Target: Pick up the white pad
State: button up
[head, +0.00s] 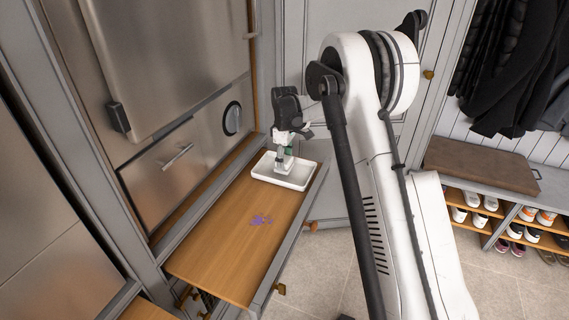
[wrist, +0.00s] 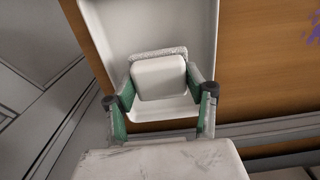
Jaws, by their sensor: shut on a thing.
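The white pad (wrist: 158,77) is a small rounded white block with a rough grey layer along its far edge. In the wrist view it sits between the two green-sided fingers of my gripper (wrist: 162,90), which is shut on it. Behind it lies a white shallow tray (wrist: 122,25), also seen in the head view (head: 299,184). In the head view my gripper (head: 284,154) points down over the tray, and the pad is a small pale shape at its tips. I cannot tell whether the pad touches the tray floor.
The tray rests at the far end of a wooden worktop (head: 215,255). Purple marks (head: 260,220) are on the bare wood nearer the front. A steel cabinet front (head: 190,165) stands along the left. A shoe bench (head: 480,165) is at the right.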

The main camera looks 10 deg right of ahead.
jog(key=r, duration=0.3)
jog(key=shift+a, duration=0.35)
jog(key=s+a+r+p, duration=0.1)
jog(key=s+a+r, duration=0.1)
jog(key=a+r, duration=0.4)
jog(key=a, duration=0.4)
jog(key=shift+s+a+r, duration=0.2)
jog(key=shift+a, duration=0.15)
